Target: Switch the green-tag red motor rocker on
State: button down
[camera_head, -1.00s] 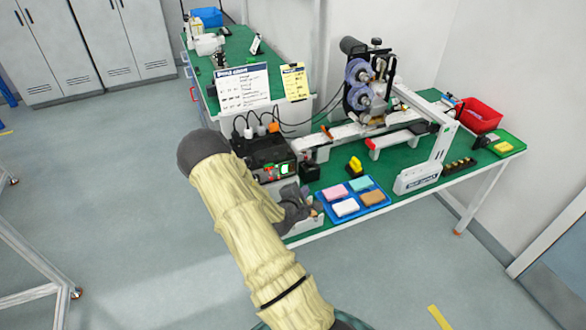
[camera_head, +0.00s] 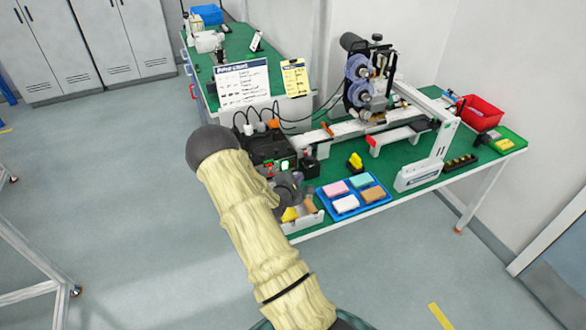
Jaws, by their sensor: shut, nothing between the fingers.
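The black control box (camera_head: 262,146) stands on the near-left part of the green bench, with cables plugged in along its back. Its front panel shows a small red patch (camera_head: 270,164) and a bright green patch (camera_head: 285,164). These are too small for me to tell the rocker from its tag, or its position. My gripper (camera_head: 293,179) is shut and empty, just in front of the panel at its lower right. My wrist and arm hide the lower left of the panel. I cannot tell whether the fingertips touch the panel.
A white tray (camera_head: 308,222) with a yellow item lies below my gripper at the bench edge. A blue tray (camera_head: 377,196) of coloured blocks is to its right. A small black holder (camera_head: 310,167) stands close right of the panel. A reel machine (camera_head: 362,85) stands behind.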

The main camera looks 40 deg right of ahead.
aim_at(292, 163)
jog(key=shift+w+d+f+b, duration=0.15)
jog(key=shift+w+d+b, duration=0.05)
jog(key=shift+w, duration=0.65)
jog(key=shift+w+d+f+b, duration=0.1)
jog(key=shift+w+d+b, duration=0.1)
jog(key=shift+w, duration=0.6)
dwell(0.4)
jog(key=shift+a, duration=0.1)
jog(key=shift+w+d, duration=0.35)
dwell(0.3)
